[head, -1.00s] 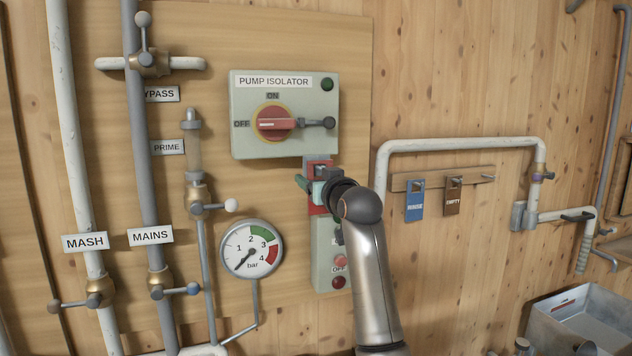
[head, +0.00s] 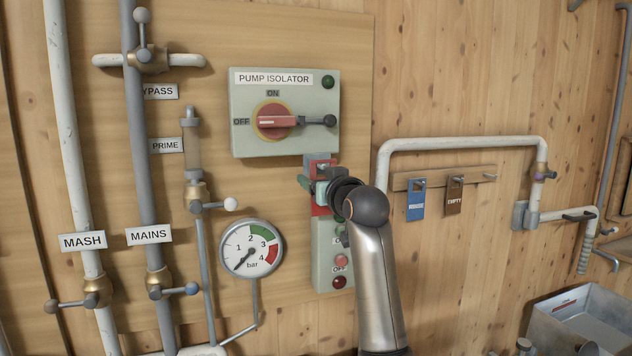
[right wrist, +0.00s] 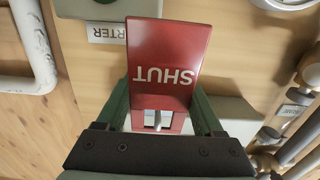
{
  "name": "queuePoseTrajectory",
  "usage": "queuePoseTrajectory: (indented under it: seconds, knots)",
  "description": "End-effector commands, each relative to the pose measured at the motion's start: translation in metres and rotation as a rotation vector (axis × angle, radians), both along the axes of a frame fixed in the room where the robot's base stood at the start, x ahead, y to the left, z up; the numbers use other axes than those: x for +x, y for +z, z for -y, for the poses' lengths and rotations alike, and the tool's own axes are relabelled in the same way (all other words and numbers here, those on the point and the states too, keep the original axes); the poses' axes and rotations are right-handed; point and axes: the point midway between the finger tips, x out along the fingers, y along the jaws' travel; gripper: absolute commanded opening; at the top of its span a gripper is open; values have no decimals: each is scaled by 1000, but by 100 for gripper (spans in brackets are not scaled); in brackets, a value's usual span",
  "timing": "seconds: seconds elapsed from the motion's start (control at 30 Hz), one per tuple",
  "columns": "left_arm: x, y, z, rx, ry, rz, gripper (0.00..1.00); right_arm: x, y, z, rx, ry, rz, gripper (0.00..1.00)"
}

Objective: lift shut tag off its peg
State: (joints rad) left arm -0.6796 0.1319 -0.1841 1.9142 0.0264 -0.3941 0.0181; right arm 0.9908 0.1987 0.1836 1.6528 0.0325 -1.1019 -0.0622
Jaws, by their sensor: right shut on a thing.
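The red shut tag (right wrist: 165,62) fills the middle of the right wrist view, its white SHUT lettering upside down there. My right gripper (right wrist: 162,112) has its green fingers on either side of the tag's hole end. A short metal peg (right wrist: 157,120) shows in the tag's square hole; I cannot tell how far it passes through. In the head view the tag (head: 320,210) hangs below the isolator box, partly hidden behind my right gripper (head: 316,187), which is shut on it. My left gripper is out of view.
The pump isolator box (head: 255,145) is just above, the starter box (head: 322,265) just below. A pressure gauge (head: 251,248) and pipes stand left. To the right, a peg board (head: 402,182) holds a blue tag (head: 416,202) and a brown tag (head: 454,198), with a bare peg at its right end.

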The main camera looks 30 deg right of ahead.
Motion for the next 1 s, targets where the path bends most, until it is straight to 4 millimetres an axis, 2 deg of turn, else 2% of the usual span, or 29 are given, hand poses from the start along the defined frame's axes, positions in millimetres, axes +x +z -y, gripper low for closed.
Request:
queuePoseTrajectory:
  seconds: [0.03, 0.4, 0.73, 1.0]
  knots:
    - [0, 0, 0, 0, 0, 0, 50, -7, 13, -1, -6, -1, 34, 9]
    - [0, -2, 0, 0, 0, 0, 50, -25, 13, -5, -6, -1, 34, 8]
    - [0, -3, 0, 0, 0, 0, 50, -32, 8, -8, -4, 0, 22, 8]
    - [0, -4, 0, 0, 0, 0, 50, -53, 7, -13, -4, 0, 18, 8]
